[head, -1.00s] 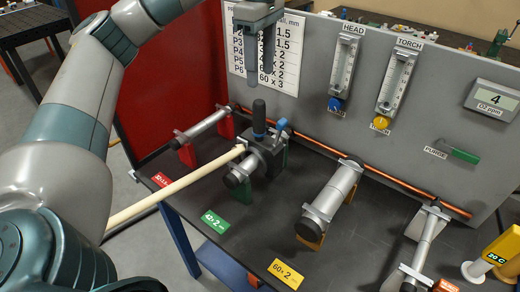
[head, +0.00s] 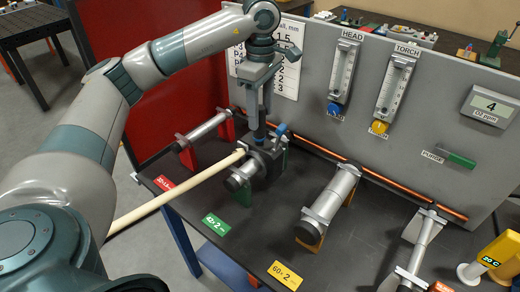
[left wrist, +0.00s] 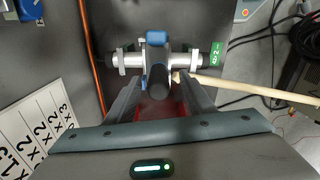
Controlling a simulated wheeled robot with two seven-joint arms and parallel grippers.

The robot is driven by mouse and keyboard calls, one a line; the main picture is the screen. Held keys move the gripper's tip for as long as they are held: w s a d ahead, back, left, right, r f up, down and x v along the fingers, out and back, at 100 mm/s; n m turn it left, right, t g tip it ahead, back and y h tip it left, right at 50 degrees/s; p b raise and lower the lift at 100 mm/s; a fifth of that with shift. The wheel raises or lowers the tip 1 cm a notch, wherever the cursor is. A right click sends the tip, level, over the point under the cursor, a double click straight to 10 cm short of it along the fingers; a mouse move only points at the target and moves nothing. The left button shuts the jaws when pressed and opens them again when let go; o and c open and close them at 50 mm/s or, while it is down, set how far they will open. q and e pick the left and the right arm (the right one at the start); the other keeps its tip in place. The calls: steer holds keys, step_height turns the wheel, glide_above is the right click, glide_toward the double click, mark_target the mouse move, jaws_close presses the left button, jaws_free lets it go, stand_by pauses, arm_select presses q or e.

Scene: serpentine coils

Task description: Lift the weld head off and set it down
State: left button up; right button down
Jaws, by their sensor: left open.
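The weld head (head: 268,160) is a dark block with an upright handle and a blue part on top. It sits around the tube at the green 42 x 2 label (head: 215,225). My left gripper (head: 260,120) is above it, pointing down, with its fingers at the handle. In the left wrist view the dark handle (left wrist: 158,78) stands between the two open fingers (left wrist: 158,100), and the blue part (left wrist: 157,38) shows beyond it. I cannot tell whether either finger touches the handle. My right gripper is out of view.
A pale hose (head: 175,190) runs from the weld head off to the left. Other tubes stand on red supports (head: 188,154) and yellow supports (head: 310,232). A grey panel (head: 425,140) with flow meters rises behind. The dark bench (head: 370,240) has bare patches between the tubes.

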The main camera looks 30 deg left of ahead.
mark_target(259, 131)
arm_select(q)
steer(key=shift+f, duration=0.9)
steer(key=f+p, duration=0.2)
steer(key=p, duration=0.1)
steer(key=shift+w+a+f, duration=0.1)
steer(key=shift+a, duration=0.25)
step_height(259, 131, down, 2)
steer(key=shift+f+p, duration=0.1)
steer(key=shift+p, duration=0.35)
steer(key=shift+f, duration=0.45)
jaws_close()
